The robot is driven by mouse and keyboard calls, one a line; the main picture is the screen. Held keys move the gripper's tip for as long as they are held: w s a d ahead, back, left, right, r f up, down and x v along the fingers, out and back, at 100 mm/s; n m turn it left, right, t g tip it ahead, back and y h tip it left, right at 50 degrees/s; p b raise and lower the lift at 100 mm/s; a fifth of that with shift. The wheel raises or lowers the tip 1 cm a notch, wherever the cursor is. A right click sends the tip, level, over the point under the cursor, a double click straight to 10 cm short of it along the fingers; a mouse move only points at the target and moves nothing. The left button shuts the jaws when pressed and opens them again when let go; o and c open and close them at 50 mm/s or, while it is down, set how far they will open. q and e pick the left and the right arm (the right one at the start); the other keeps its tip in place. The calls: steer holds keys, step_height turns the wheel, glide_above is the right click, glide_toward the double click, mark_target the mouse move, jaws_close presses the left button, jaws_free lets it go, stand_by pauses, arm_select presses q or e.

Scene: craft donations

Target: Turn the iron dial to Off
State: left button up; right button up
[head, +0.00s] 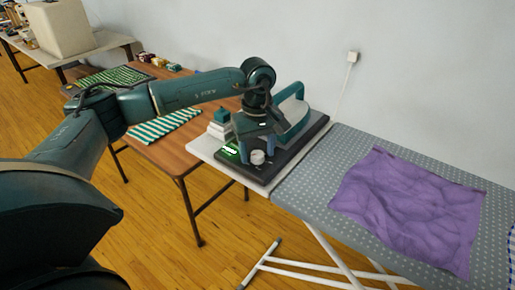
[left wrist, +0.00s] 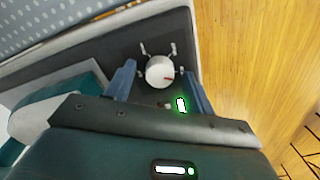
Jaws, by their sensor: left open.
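The iron dial (head: 257,157) is a white round knob at the near end of the dark iron base (head: 311,136). In the left wrist view the dial (left wrist: 159,71) shows a short red mark pointing right, with small marks around its rim. My left gripper (head: 257,151) is open above the dial. In the left wrist view its blue fingers (left wrist: 160,76) are to either side of the dial; whether they touch it I cannot tell. The teal iron (head: 292,112) stands on the base, partly hidden by my gripper. My right gripper is not in view.
A green-lit display (left wrist: 181,104) is near the dial. A purple cloth (head: 410,205) lies on the dotted ironing board (head: 312,190). A brown table (head: 172,150) with striped cloth (head: 166,126) stands left. A wall socket (head: 353,57) has a cord.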

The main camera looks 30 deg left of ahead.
arm_select(q)
steer(key=shift+c, duration=0.2)
steer(key=c, duration=0.9)
steer(key=shift+c, duration=0.2)
